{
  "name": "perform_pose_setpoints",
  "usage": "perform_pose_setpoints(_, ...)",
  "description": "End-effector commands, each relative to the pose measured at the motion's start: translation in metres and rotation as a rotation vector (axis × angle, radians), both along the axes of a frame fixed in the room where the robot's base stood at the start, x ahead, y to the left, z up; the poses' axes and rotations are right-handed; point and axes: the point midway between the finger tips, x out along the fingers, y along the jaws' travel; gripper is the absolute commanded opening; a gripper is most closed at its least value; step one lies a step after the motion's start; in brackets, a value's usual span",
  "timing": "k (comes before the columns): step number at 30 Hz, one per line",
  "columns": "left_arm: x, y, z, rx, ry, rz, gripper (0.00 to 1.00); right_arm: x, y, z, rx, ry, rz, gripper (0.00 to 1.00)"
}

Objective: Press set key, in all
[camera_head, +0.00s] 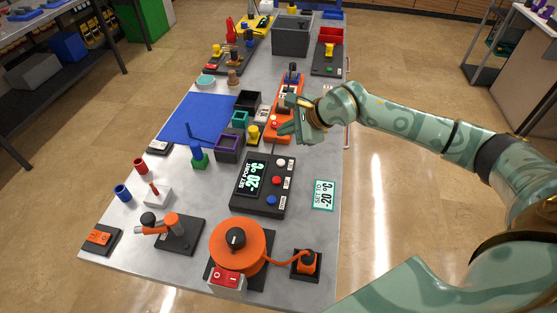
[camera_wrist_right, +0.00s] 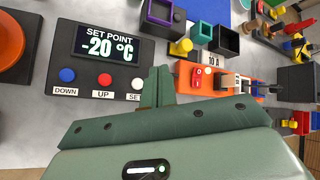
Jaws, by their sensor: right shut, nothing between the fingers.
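The black control box (camera_head: 243,200) lies on the grey table. Its screen (camera_head: 252,178) reads SET POINT -20 °C, and so does the screen in the right wrist view (camera_wrist_right: 106,45). Its keys are blue DOWN (camera_wrist_right: 67,75), red UP (camera_wrist_right: 104,80) and white SET (camera_wrist_right: 136,83); the white SET key also shows in the head view (camera_head: 281,162). A card (camera_head: 323,195) beside the box reads SET TO -20 °C. My right gripper (camera_head: 284,134) is shut and empty, above the table beyond the box's SET end. In the wrist view its fingertips (camera_wrist_right: 159,76) appear beside SET; contact is not visible.
An orange power strip (camera_head: 285,122) lies behind and under my right gripper. A purple-rimmed bin (camera_head: 228,148) and a yellow plug-like piece (camera_head: 253,134) stand close by. An orange reel (camera_head: 238,246) stands at the near end. The table right of the card is clear.

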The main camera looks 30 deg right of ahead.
Motion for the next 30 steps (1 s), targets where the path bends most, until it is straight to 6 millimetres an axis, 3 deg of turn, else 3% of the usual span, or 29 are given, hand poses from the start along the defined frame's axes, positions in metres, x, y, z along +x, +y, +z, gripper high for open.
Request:
perform_pose_setpoints(8,0.0,-0.001,-0.007,-0.001,0.001,-0.001,0.0,0.0,0.001,-0.01,0.003,0.001,0.0,0.0)
perform_pose_setpoints(21,-0.004,0.003,-0.05,0.003,0.014,-0.003,0.0,0.0,0.001,-0.069,0.003,0.004,0.001,0.0)
perform_pose_setpoints(30,-0.006,0.003,-0.062,0.003,0.019,-0.002,0.0,0.0,0.001,-0.089,0.004,0.001,0.001,0.0)
